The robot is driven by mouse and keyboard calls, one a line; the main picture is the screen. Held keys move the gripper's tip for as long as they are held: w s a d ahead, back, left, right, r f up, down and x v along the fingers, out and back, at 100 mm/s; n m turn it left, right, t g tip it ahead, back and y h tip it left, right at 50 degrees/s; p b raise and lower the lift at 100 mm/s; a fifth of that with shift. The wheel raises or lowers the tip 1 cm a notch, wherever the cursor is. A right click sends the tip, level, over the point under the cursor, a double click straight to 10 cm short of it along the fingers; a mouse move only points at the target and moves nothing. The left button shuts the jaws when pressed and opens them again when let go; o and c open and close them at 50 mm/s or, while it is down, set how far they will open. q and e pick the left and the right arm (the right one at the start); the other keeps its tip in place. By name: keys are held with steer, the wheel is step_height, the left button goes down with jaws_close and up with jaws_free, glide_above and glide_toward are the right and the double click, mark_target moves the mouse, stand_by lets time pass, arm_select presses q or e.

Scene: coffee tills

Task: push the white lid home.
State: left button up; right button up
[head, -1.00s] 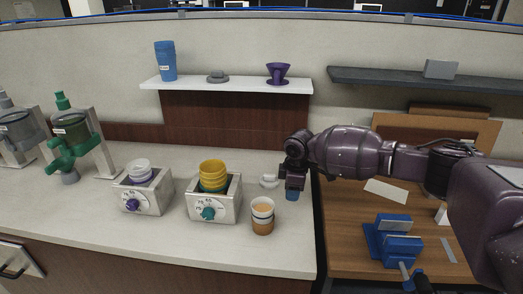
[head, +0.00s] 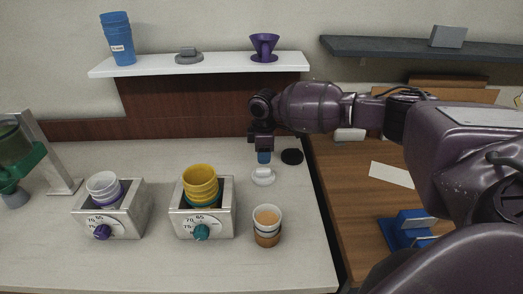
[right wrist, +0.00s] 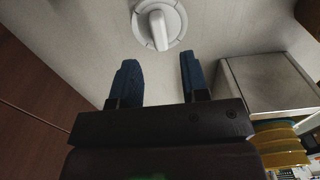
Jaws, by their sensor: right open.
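The white lid (head: 263,177) lies on the pale counter, behind the cup. It also shows in the right wrist view (right wrist: 160,24), with a raised bar across its top, just beyond the fingertips. A cup (head: 267,235) with a brown band and a pale rim stands nearer me; its top is uncovered and tan shows inside. My right gripper (head: 264,157) hangs just behind and above the white lid, its blue fingers apart. In the right wrist view the gap between the fingers (right wrist: 157,72) is empty. My left gripper is not in view.
Left of the cup stand two metal dial boxes, one with yellow cups (head: 200,182), one with white cups (head: 103,185). A black disc (head: 292,156) lies right of my gripper. A white shelf (head: 215,64) hangs behind. A wooden surface (head: 355,210) lies right.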

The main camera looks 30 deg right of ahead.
mark_target(263, 169)
step_height(263, 169, down, 8)
steer(key=b, duration=0.5)
steer(key=shift+r, duration=0.25)
steer(key=shift+w+r, duration=0.15)
steer(key=shift+r, duration=0.25)
steer(key=shift+c, duration=1.2)
steer(key=shift+r, duration=0.1)
steer(key=shift+c, duration=2.4)
jaws_close()
arm_select(q)
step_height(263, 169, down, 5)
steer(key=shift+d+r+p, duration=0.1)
steer(key=shift+p, duration=0.2)
arm_select(e)
steer(key=shift+r, duration=0.15)
